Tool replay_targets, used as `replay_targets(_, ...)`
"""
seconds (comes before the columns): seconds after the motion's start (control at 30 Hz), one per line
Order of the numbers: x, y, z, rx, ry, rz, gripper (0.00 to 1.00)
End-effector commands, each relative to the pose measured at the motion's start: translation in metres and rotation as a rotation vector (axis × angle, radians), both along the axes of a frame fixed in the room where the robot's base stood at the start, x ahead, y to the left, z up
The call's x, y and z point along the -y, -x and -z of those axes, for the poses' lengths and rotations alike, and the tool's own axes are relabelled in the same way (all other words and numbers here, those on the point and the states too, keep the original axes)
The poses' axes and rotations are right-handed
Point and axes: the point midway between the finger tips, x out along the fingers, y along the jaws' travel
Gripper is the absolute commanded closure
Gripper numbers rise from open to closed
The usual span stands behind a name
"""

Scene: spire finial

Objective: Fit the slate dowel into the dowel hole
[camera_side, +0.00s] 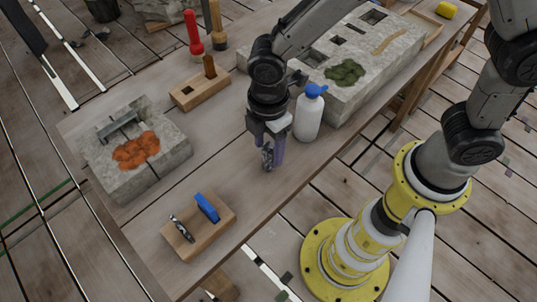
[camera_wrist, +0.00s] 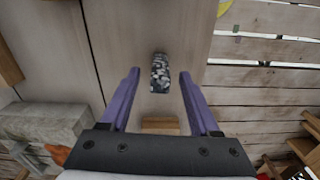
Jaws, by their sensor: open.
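The slate dowel (camera_side: 267,156) is a short, speckled grey piece. In the wrist view the dowel (camera_wrist: 160,73) lies between the two purple fingers, with a visible gap on each side. My gripper (camera_side: 273,152) is open, its fingers pointing down around the dowel over the middle of the bench. The gripper also shows in the wrist view (camera_wrist: 159,74). A long stone block (camera_side: 352,92) at the upper right has several dark square openings, one of them a hole (camera_side: 338,40). I cannot tell which opening is the dowel hole.
A white bottle with a blue top (camera_side: 308,115) stands close right of my gripper. A stone block with orange material (camera_side: 135,170) is at left. A wooden block (camera_side: 198,232) holding blue and grey pieces is in front. A wooden holder (camera_side: 199,92) stands behind.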

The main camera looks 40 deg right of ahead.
Motion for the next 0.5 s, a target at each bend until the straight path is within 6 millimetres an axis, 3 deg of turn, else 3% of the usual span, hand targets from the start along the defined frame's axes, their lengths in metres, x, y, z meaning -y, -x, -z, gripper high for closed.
replay_targets(0.07, 0.0000, 0.0000, -0.0002, 0.000, 0.000, 0.000, 0.45)
replay_targets(0.37, 0.0000, 0.0000, -0.0005, 0.000, 0.000, 0.000, 0.99)
replay_targets(0.5, -0.0001, 0.0000, -0.0005, 0.000, 0.000, 0.000, 1.00)
